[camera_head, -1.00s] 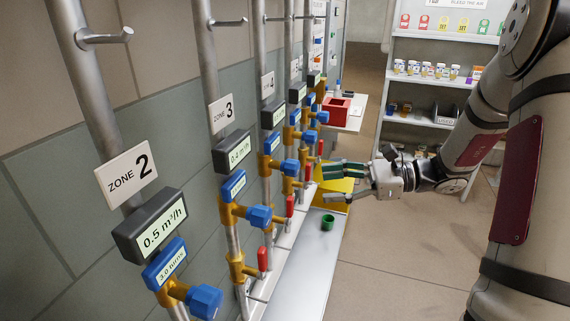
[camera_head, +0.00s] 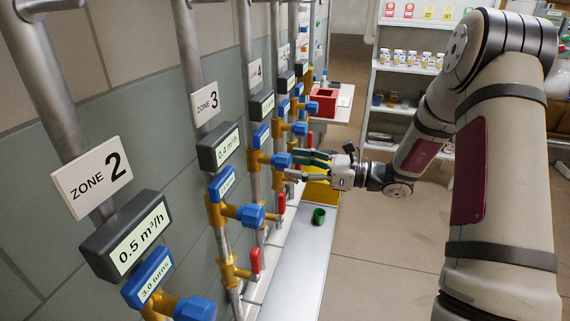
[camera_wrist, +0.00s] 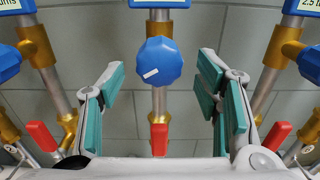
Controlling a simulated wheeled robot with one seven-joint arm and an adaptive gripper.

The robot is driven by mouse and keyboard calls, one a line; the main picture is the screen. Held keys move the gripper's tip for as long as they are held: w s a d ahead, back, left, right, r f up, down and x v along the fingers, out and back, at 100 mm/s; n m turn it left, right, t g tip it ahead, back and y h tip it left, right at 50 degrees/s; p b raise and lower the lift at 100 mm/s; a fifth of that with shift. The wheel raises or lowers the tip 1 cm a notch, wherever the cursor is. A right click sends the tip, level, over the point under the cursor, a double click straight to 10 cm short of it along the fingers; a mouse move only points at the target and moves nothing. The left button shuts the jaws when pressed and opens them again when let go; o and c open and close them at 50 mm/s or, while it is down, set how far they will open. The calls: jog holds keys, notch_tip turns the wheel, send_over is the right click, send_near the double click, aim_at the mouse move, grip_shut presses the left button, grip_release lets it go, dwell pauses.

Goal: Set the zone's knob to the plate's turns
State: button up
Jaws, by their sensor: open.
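In the wrist view a blue faceted knob (camera_wrist: 160,62) with a white mark sits centred between the fingers of my open gripper (camera_wrist: 160,80), with no visible contact. A blue plate (camera_wrist: 160,3) above it is cut off and unreadable. In the head view my gripper (camera_head: 306,165) points at the wall, close to the Zone 4 knob (camera_head: 281,160); its exact depth is unclear. The Zone 2 plate (camera_head: 148,277) reads 3.0 turns, under a 0.5 m³/h display (camera_head: 128,236). The Zone 3 knob (camera_head: 250,216) is nearer the camera, under a 0.4 m³/h display (camera_head: 219,147).
Red levers (camera_wrist: 159,139) sit below the knobs. Neighbouring blue knobs (camera_wrist: 310,63) flank both sides. A green cup (camera_head: 319,215) stands on the grey bench (camera_head: 297,270), a yellow bin (camera_head: 318,192) behind it and a red box (camera_head: 324,102) farther back. The floor right of the bench is clear.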

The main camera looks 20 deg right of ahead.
aim_at(290, 163)
jog(key=shift+x, duration=1.75)
jog(key=c, duration=1.2)
jog(key=shift+n+b, duration=0.75)
jog(key=shift+n, duration=1.25)
jog(key=o, duration=1.2)
jog(key=v, duration=1.2)
